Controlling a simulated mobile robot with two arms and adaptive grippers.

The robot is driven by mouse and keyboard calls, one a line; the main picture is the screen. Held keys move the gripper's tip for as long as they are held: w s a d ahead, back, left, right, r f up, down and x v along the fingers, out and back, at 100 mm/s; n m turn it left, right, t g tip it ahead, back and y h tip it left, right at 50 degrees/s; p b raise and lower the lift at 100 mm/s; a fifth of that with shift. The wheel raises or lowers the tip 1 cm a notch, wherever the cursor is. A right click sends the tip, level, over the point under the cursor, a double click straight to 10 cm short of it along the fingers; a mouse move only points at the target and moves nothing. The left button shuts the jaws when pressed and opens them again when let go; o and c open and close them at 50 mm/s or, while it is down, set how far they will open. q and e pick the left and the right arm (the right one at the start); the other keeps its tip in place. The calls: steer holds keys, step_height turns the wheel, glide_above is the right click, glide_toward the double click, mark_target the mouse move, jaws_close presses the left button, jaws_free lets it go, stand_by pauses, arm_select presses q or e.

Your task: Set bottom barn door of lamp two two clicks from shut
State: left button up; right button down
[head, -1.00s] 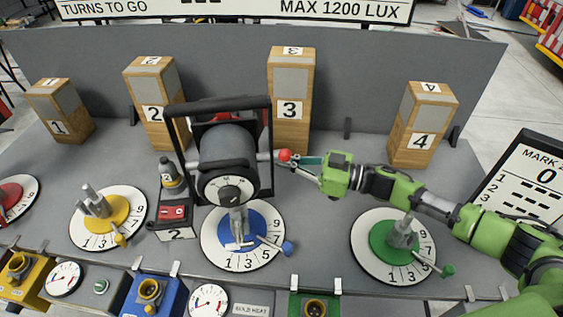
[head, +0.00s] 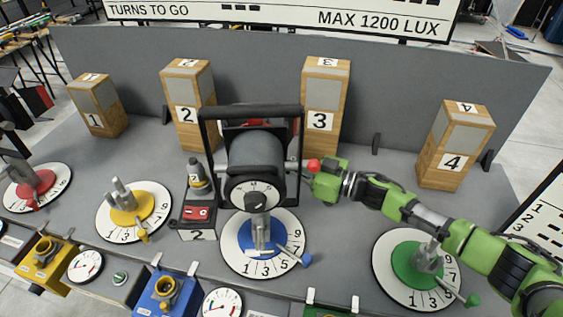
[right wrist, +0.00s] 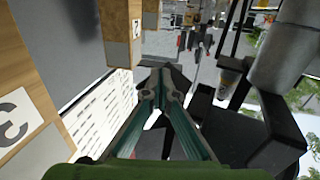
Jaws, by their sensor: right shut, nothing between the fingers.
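The lamp (head: 252,155) on the blue dial has a grey barrel, a black frame and a red ball knob (head: 313,165) on its right side. A box marked 2 (head: 197,214) stands just left of it. Dark flaps (head: 257,132) sit at the lamp's far end; the bottom door cannot be told apart in the head view. My right gripper (right wrist: 160,78) is shut and empty, beside the lamp's right side, its fingers mostly hidden in the head view. In the right wrist view, black panels (right wrist: 240,130) lie right of the fingers, and a dark piece is at the tips; contact is unclear. My left gripper is out of view.
Numbered wooden blocks stand behind; block 3 (head: 322,115) is close to my right gripper and block 4 (head: 455,145) is farther right. Yellow (head: 135,208) and green (head: 412,262) dials flank the blue dial (head: 270,240). A grey back wall closes off the bench.

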steer(key=shift+w+r, duration=0.1)
steer(key=shift+r, duration=0.1)
steer(key=shift+w+d+r+p, duration=0.1)
steer(key=shift+w+r+p, duration=0.2)
steer(key=shift+r+p, duration=0.2)
steer(key=shift+w+r+p, duration=0.25)
steer(key=shift+r+p, duration=0.1)
steer(key=shift+r, duration=0.4)
stand_by(0.4)
steer(key=shift+f, duration=0.15)
steer(key=shift+w+f+b, duration=0.25)
steer(key=shift+f+b, duration=0.1)
steer(key=shift+f, duration=0.2)
